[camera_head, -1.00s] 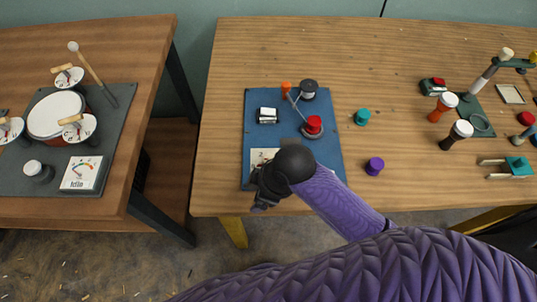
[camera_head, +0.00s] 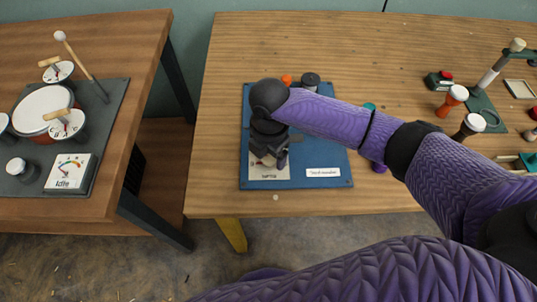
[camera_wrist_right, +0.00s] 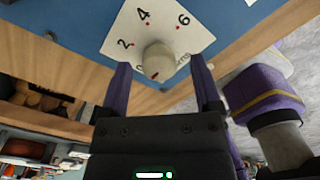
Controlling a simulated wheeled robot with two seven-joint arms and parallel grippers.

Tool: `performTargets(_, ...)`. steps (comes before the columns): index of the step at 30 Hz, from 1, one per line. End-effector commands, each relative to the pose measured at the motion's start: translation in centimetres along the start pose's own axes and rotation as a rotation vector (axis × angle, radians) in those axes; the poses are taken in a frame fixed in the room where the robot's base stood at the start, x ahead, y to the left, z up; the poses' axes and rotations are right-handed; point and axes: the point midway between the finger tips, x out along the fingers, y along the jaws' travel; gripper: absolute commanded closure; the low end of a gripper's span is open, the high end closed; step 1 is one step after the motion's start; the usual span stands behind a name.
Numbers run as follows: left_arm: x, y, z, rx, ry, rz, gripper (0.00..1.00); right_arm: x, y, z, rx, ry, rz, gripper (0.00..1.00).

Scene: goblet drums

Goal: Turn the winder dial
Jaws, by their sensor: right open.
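The winder dial (camera_wrist_right: 158,60) is a pale round knob with a small red mark. It sits on a white card (camera_wrist_right: 185,22) numbered 2, 4 and 6. My right gripper (camera_wrist_right: 160,68) is open, its purple fingers on either side of the dial in the wrist view, with gaps showing. Whether the fingertips are level with the dial is hard to tell. In the head view my right gripper (camera_head: 269,155) points down over the card (camera_head: 270,174) and hides the dial. The card lies on a blue board (camera_head: 335,158). My left gripper is not in view.
My right forearm covers the middle of the blue board. An orange piece (camera_head: 287,79) and a dark cylinder (camera_head: 310,80) show behind it. A labelled plate (camera_head: 323,172) lies at the board's front right. Drums stand on the left table (camera_head: 150,60).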

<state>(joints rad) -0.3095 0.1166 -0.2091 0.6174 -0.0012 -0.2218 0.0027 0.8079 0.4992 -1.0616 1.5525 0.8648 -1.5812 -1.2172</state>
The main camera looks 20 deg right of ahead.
Motion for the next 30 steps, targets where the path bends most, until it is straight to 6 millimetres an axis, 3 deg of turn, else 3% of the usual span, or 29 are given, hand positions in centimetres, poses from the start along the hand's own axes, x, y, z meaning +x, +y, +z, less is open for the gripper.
performTargets(9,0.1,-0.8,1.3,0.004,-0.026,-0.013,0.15,0.4,0.0,0.0,0.0,0.0,0.002,0.21)
performTargets(18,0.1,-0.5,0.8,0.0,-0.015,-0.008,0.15,0.4,0.0,0.0,0.0,0.0,0.002,0.84)
performTargets(21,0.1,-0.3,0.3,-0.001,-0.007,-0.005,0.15,0.4,0.0,0.0,0.0,0.0,0.002,1.0)
performTargets(30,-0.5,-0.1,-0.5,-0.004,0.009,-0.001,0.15,0.2,0.1,-0.1,0.031,0.0,0.003,1.0)
